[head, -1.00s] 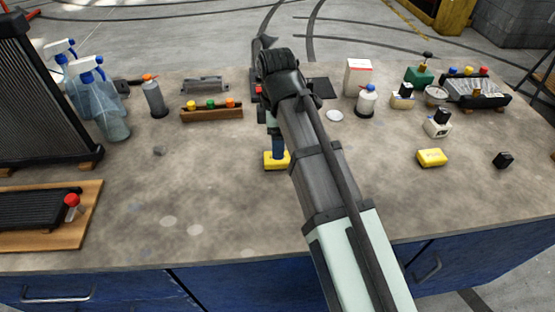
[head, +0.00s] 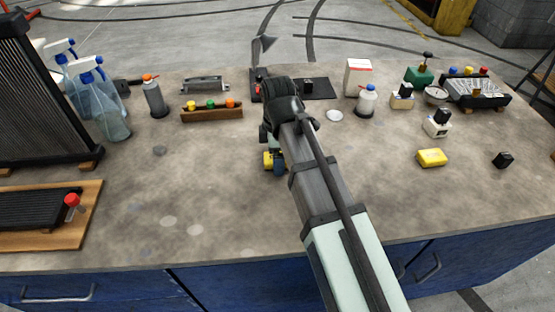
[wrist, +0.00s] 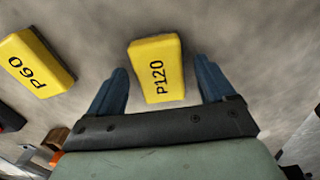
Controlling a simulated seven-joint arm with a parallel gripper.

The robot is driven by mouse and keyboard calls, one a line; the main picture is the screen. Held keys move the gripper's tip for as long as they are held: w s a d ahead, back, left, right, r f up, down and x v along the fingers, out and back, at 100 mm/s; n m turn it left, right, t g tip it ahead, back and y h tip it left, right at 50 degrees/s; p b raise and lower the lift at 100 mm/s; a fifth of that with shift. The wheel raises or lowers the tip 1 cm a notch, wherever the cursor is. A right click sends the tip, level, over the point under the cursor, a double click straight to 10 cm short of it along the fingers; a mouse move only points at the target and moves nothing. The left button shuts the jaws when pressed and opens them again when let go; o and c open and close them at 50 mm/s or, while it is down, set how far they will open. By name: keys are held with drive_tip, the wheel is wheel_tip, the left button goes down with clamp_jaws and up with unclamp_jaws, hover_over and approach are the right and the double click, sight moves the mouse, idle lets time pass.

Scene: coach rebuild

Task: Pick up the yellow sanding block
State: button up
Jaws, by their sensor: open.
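A yellow sanding block marked P120 (wrist: 157,70) lies on the bench, centred between my gripper's two blue fingers in the wrist view. My gripper (wrist: 160,75) is open, with a visible gap on each side of the block. A second yellow block marked P60 (wrist: 38,63) lies to the left, outside the fingers. In the head view my gripper (head: 273,160) is low over a yellow block (head: 267,159), partly hidden by a finger and the arm. Another yellow block (head: 431,158) lies in the open at right; I cannot tell whether it is P60.
A wooden tray of coloured caps (head: 212,115) stands to the left, behind the gripper. Spray bottles (head: 105,105) stand further left. A white bottle (head: 366,101) and a small black block (head: 503,160) are to the right. The front middle of the bench (head: 190,210) is clear.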

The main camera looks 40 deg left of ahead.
drive_tip(key=c, duration=1.1)
drive_tip(key=shift+r, duration=0.15)
drive_tip(key=shift+c, duration=0.2)
